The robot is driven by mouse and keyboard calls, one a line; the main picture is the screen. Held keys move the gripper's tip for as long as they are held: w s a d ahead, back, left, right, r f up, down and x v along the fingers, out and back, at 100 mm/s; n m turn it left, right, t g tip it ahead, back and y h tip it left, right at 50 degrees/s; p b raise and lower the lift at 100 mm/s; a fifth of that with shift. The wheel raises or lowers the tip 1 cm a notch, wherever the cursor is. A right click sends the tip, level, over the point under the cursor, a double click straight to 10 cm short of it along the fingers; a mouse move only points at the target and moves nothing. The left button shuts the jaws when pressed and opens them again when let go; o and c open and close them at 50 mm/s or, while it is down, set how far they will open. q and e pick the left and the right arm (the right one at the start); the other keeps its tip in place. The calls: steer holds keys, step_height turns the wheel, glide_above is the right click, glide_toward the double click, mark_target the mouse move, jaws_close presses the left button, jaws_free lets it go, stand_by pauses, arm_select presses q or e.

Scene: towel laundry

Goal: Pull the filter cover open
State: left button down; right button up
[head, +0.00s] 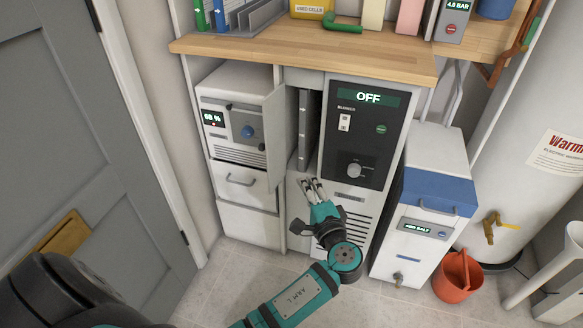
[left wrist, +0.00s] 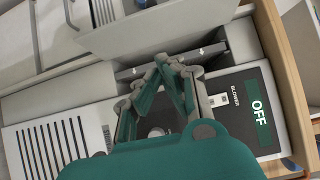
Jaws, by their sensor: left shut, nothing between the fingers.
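The filter cover (head: 277,135) is a light grey upright panel. It stands swung out at the left side of a narrow bay beside the blower unit. Dark grey filters (head: 305,125) with white arrows show in the open bay. In the left wrist view the cover (left wrist: 150,28) stands above the filters (left wrist: 200,52). My left gripper (head: 311,184) is shut and empty, in front of the unit and just below the bay opening. Its fingertips (left wrist: 165,62) overlap the filters in the left wrist view; I cannot tell whether they touch. My right gripper is not in view.
The blower panel (head: 367,130) reads OFF, right of the bay. A white machine (head: 235,115) with drawers stands to the left. A wooden counter (head: 320,52) overhangs the bay. A blue-topped salt unit (head: 420,205) and a red bucket (head: 458,280) are at the right.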

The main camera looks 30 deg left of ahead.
mark_target(272, 153)
arm_select(q)
steer(key=shift+s+a+b+x, duration=0.2)
steer(key=shift+s+a+x, duration=0.2)
steer(key=shift+x, duration=1.65)
steer(key=shift+s+a+b+x, duration=0.15)
steer(key=shift+s+a+x, duration=0.15)
steer(key=shift+x, duration=1.75)
steer(key=shift+s+a+b+x, duration=0.25)
steer(key=shift+s+x, duration=0.2)
steer(key=shift+x, duration=1.6)
steer(key=shift+s+a+r+m+t+h+p, duration=0.1)
steer(key=shift+s+a+m+t+h+p, duration=0.25)
steer(key=shift+a+m+t+h+p, duration=0.4)
steer(key=shift+s+a, duration=0.2)
steer(key=shift+a, duration=0.35)
steer(key=shift+w+d, duration=0.1)
steer(key=shift+f, duration=0.25)
